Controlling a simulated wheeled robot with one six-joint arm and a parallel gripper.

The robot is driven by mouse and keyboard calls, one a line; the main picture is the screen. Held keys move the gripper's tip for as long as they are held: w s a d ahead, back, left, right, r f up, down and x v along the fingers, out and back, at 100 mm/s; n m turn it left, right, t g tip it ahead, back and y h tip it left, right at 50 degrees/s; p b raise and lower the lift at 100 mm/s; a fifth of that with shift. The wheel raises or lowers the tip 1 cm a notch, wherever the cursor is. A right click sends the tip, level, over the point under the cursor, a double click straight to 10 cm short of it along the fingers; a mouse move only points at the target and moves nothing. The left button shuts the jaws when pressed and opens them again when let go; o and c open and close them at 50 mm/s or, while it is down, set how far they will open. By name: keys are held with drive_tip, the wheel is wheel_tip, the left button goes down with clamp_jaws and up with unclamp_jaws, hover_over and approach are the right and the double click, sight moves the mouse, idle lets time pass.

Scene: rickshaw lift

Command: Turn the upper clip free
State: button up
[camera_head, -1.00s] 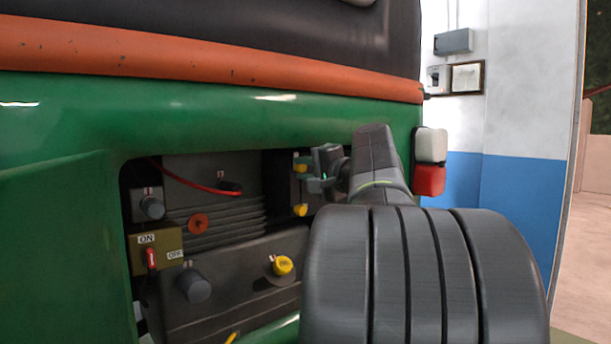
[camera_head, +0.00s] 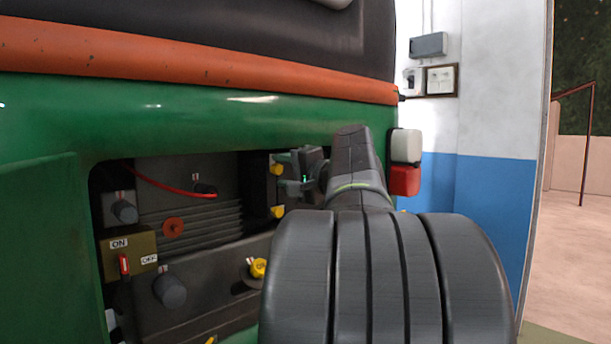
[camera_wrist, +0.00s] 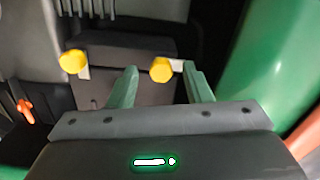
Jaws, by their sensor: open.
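The upper clip (camera_head: 277,169) is a yellow knob on a dark block at the right end of the open engine bay. The lower clip (camera_head: 277,211), also yellow, is below it. My gripper (camera_head: 288,172) is at the upper clip with its green fingers open. In the wrist view, the upper clip (camera_wrist: 161,69) shows between the two open fingertips (camera_wrist: 161,84), with a gap on both sides. The lower clip (camera_wrist: 73,61) is outside the fingers, to the left. Both clips sit at the edge of the dark block (camera_wrist: 125,48).
The green body panel (camera_head: 210,120) runs above the bay. A red cable (camera_head: 165,186), a red knob (camera_head: 173,227), an ON/OFF switch (camera_head: 124,264) and a yellow cap (camera_head: 259,268) are in or beside the bay. A white-and-red lamp (camera_head: 405,180) is right of my arm.

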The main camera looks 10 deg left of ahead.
drive_tip(key=v, duration=1.2)
drive_tip(key=shift+s+d, duration=0.25)
drive_tip(key=shift+s, duration=0.05)
drive_tip(key=x, duration=1.4)
drive_tip(key=shift+d, duration=0.1)
